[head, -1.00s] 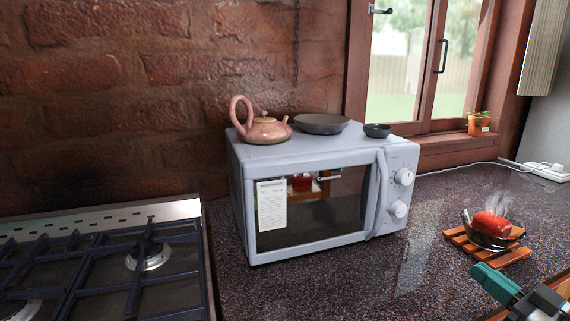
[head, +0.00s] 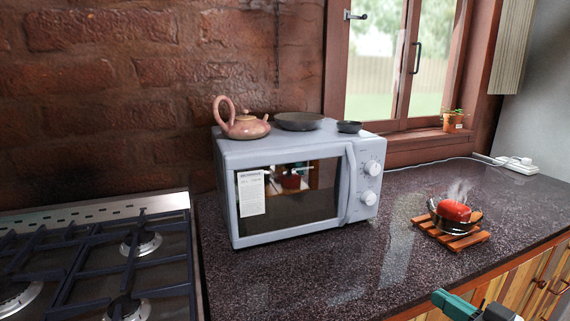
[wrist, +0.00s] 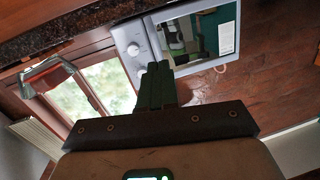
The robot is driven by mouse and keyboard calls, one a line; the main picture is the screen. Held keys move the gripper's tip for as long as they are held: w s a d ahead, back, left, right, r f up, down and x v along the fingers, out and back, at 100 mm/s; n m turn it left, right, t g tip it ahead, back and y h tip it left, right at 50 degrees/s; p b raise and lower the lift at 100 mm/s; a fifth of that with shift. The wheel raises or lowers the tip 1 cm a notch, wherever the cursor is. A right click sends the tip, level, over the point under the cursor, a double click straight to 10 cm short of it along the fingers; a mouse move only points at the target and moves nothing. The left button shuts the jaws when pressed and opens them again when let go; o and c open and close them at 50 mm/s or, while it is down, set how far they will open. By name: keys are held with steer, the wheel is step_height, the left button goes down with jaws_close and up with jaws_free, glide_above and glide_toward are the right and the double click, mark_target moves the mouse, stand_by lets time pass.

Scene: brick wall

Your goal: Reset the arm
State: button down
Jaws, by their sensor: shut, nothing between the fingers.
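My gripper (head: 439,296) shows its green fingers at the bottom right of the head view, in front of the counter's front edge. It is away from the microwave and the bowl and touches nothing that I can see. In the wrist view the green fingers (wrist: 154,72) are together and empty, with the microwave (wrist: 195,40) behind them. Much of the arm is outside the head view.
A white microwave (head: 290,228) stands on the dark counter (head: 330,275), with a teapot (head: 243,127) and two dark dishes on top. A steaming glass bowl with a red item (head: 455,211) sits on a wooden trivet (head: 453,239). A stove (head: 95,270) is left.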

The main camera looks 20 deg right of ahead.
steer(key=s+a+f+g+p, duration=0.2)
steer(key=s+a+f+g, duration=0.2)
steer(key=a+f+g, duration=0.55)
steer(key=s+a+f+g+h+p, duration=0.1)
steer(key=s+a+f+g, duration=0.1)
steer(key=s+f, duration=0.3)
steer(key=s+a+f+m+g+h+p, duration=0.1)
steer(key=s+f+g, duration=0.3)
steer(key=s, duration=0.9)
step_height(320, 180, down, 3)
steer(key=shift+a+r+m+h, duration=0.2)
steer(key=shift+a+m+h, duration=0.1)
steer(key=shift+a+h, duration=0.45)
steer(key=shift+w, duration=0.1)
